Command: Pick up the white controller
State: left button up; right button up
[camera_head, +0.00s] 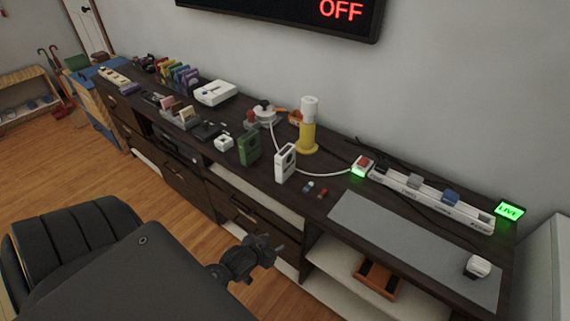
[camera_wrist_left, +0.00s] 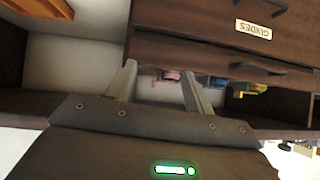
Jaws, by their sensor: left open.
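A white upright device (camera_head: 286,162) with a dark round face stands on the dark cabinet top, beside a similar green one (camera_head: 249,148). A small white rounded object (camera_head: 478,266) lies on the grey mat at the right. I cannot tell for sure which white item is the controller. My left gripper (camera_head: 270,249) is in front of the cabinet, apart from all these items. In the left wrist view its two fingers (camera_wrist_left: 157,82) are spread with nothing between them; that view faces drawers and shelves. My right gripper is not in view.
The cabinet (camera_head: 225,180) is crowded at the left with coloured cases and a white console (camera_head: 215,93). A yellow-and-white cylinder (camera_head: 308,128), a cable and a power strip (camera_head: 430,205) stand behind. The grey mat (camera_head: 400,240) is mostly bare. A drawer is labelled GUIDES (camera_wrist_left: 254,29).

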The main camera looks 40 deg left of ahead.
pick_arm(q)
jog(key=w+a+r+t, duration=0.2)
jog(key=r, duration=0.3)
jog(key=w+a+r+t, duration=0.1)
jog(key=w+a+r, duration=0.15)
jog(key=r, duration=0.25)
jog(key=t, duration=0.5)
send_near(278, 169)
jog(key=w, duration=0.4)
jog(key=shift+n+y, duration=0.3)
jog(key=shift+n, duration=0.1)
jog(key=w, duration=0.4)
jog(key=shift+w+a+r+p, duration=0.15)
jog(key=shift+w+a+p, duration=0.05)
jog(key=shift+w+p, duration=0.15)
jog(key=shift+w, duration=0.3)
jog(key=w, duration=0.2)
jog(key=w+p, duration=0.1)
jog(key=w, duration=0.1)
jog(key=shift+w+a+r, duration=0.2)
jog(key=shift+w+r, duration=0.05)
jog(key=shift+w, duration=0.25)
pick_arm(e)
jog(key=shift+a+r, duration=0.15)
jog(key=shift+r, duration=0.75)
pick_arm(q)
jog(key=shift+c, duration=0.3)
